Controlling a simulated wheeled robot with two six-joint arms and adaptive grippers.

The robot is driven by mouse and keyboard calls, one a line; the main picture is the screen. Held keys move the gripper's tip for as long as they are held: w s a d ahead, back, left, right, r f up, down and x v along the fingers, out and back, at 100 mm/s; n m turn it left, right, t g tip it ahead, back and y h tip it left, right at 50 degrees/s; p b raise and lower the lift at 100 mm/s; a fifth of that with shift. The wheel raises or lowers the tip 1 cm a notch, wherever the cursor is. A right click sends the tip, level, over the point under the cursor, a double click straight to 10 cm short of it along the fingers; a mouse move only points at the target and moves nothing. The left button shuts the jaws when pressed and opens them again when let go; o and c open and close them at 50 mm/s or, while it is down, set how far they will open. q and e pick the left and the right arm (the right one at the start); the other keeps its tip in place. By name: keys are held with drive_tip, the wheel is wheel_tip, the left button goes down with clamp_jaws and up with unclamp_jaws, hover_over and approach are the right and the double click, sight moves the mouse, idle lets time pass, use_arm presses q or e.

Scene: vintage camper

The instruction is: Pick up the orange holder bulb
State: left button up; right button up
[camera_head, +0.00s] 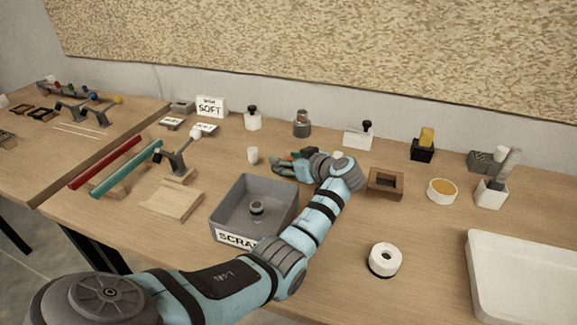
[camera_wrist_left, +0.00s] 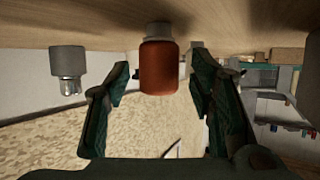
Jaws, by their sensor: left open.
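The orange holder bulb (camera_wrist_left: 159,68) is an orange-red cylinder with a pale end against the wooden surface, seen in the left wrist view with the table at the top. My left gripper (camera_wrist_left: 160,82) is open, with one finger on each side of it and visible gaps between. In the head view my left gripper (camera_head: 284,166) is low over the table behind the scrap tray, and its fingers and wrist hide most of the holder. My right gripper is not in view.
A grey scrap tray (camera_head: 228,225) holding a small dark ring stands in front of the gripper. A grey holder with a clear end (camera_wrist_left: 68,70) shows in the wrist view.

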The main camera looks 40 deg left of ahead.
use_arm(q)
drive_tip(key=c, duration=1)
drive_tip(key=shift+r, duration=0.1)
